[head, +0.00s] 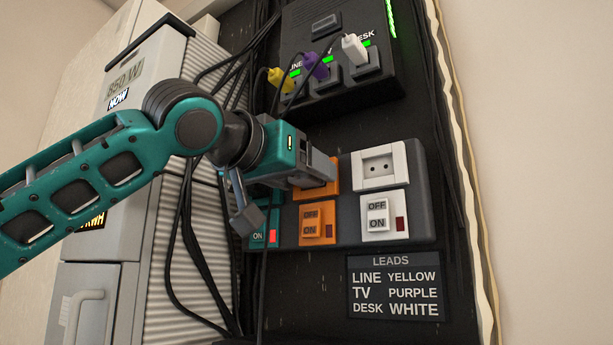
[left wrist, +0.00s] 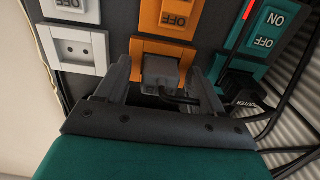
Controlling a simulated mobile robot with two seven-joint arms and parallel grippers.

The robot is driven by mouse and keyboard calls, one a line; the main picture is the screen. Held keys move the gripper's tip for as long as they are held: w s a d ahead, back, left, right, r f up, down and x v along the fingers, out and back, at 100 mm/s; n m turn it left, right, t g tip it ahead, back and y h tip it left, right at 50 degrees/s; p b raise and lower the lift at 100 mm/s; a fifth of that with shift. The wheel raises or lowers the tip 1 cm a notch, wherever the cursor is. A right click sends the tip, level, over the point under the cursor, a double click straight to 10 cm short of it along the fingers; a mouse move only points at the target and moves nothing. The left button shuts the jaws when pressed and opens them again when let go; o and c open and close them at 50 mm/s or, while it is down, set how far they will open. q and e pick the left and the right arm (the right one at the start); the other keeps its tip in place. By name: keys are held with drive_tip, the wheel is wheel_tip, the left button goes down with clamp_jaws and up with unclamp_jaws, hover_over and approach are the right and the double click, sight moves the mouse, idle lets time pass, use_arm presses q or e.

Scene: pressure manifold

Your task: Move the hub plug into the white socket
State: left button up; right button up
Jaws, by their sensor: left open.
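The white socket (head: 392,160) is empty, with its holes showing; it also shows at the left of the left wrist view (left wrist: 99,50). A grey plug (left wrist: 160,70) with a dark cord sits in the orange socket (left wrist: 140,46), beside the white one. Its label is too small to read, so I cannot confirm that it is the hub plug. My left gripper (head: 318,172) is at the orange socket, hiding most of it in the head view. In the left wrist view its fingers (left wrist: 160,88) are open, one on each side of the grey plug. My right gripper is not in view.
A black plug (left wrist: 240,88), its label partly reading "OUTER", sits by the teal socket. Switches (head: 378,215) line the strip below the sockets. Above, a black box (head: 335,40) holds yellow, purple and white plugs. Loose black cables (head: 185,240) hang at the left.

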use_arm(q)
drive_tip(key=shift+c, duration=0.2)
idle(0.3)
clamp_jaws()
idle(0.4)
drive_tip(key=shift+s+a, duration=0.1)
drive_tip(key=shift+s, duration=0.1)
drive_tip(key=shift+b+v, duration=0.6)
drive_tip(key=shift+v, duration=0.45)
drive_tip(key=shift+b+v, duration=0.6)
drive_tip(key=shift+v, duration=1.15)
